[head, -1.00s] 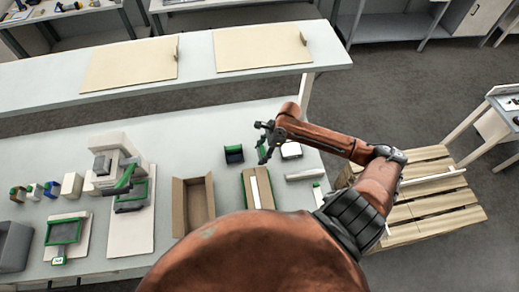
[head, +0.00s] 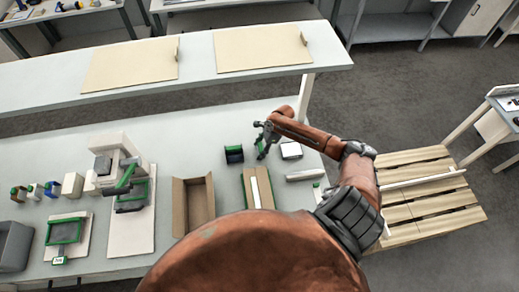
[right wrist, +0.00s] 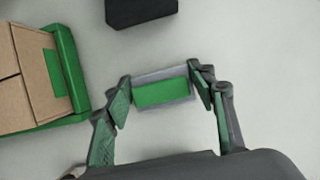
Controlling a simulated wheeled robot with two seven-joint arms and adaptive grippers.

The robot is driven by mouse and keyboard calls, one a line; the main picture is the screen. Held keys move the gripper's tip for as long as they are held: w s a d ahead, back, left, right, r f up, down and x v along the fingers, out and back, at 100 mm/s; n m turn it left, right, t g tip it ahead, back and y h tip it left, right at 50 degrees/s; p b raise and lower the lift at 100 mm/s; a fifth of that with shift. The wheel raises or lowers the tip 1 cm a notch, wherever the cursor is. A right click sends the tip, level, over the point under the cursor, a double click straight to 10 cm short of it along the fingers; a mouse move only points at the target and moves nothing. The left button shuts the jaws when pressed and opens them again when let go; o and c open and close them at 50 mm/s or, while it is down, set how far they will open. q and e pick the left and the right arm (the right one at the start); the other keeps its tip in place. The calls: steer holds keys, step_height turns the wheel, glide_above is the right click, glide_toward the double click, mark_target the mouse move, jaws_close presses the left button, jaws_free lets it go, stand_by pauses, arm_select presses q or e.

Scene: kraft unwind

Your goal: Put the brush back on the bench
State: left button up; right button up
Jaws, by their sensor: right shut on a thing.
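My right gripper (head: 262,150) is over the light bench (head: 215,135), between a dark open box with a green edge and a white-topped square item. In the right wrist view my right gripper (right wrist: 162,88) has its fingers on both ends of the brush (right wrist: 161,95), a small block with a green face and a grey body. The bench surface shows behind the brush; I cannot tell whether they touch. In the head view the brush cannot be made out clearly at the fingers. My left gripper is not in view.
The dark box (head: 234,154) stands left of the gripper. A green-edged carton (head: 247,186) is just nearer, with an open cardboard box (head: 207,204) beside it. The white-topped item (head: 291,150) is to the right. Bare bench lies beyond the dark box.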

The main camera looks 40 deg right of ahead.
steer(key=o, duration=1)
steer(key=shift+f, duration=0.1)
steer(key=v, duration=1.2)
